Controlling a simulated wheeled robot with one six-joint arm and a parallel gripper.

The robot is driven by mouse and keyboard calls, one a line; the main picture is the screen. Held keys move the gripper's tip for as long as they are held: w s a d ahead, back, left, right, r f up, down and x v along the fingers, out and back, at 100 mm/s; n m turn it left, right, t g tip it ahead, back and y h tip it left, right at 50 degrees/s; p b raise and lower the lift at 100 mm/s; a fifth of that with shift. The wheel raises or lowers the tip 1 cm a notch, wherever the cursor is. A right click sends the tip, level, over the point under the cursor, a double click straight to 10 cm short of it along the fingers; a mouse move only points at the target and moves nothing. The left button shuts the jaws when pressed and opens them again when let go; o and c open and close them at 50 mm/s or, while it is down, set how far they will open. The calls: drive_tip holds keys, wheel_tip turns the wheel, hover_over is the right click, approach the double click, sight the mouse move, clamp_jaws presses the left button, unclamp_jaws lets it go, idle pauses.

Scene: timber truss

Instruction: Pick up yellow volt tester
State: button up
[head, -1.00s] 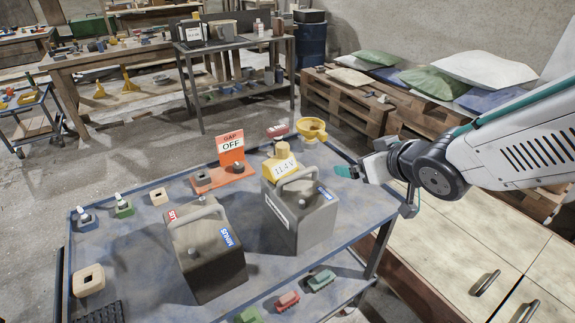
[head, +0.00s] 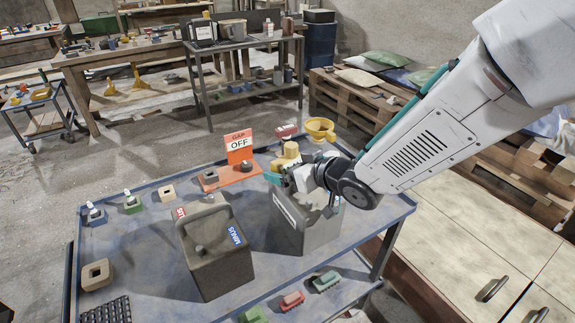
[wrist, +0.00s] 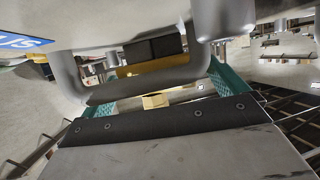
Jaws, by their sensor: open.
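The yellow volt tester (head: 291,150) stands at the back of the blue-grey table, behind the right grey battery box (head: 300,230). Its lower part and display are hidden by my gripper in the head view. My gripper (head: 279,179) is open above that battery box, in front of the tester, with teal fingers. In the wrist view, the teal fingers of my gripper (wrist: 165,95) stand apart. A grey handle crosses close to the camera there, and yellow patches show beyond it; I cannot tell which is the tester.
A second grey battery box (head: 213,260) stands to the left. An orange "GAP OFF" sign (head: 239,147) stands behind, left of the tester. A yellow funnel (head: 320,128) is at the back right. Small coloured blocks line the table's edges. The left middle of the table is clear.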

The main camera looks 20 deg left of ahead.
drive_tip(key=c, duration=1.2)
drive_tip(key=shift+c, duration=0.2)
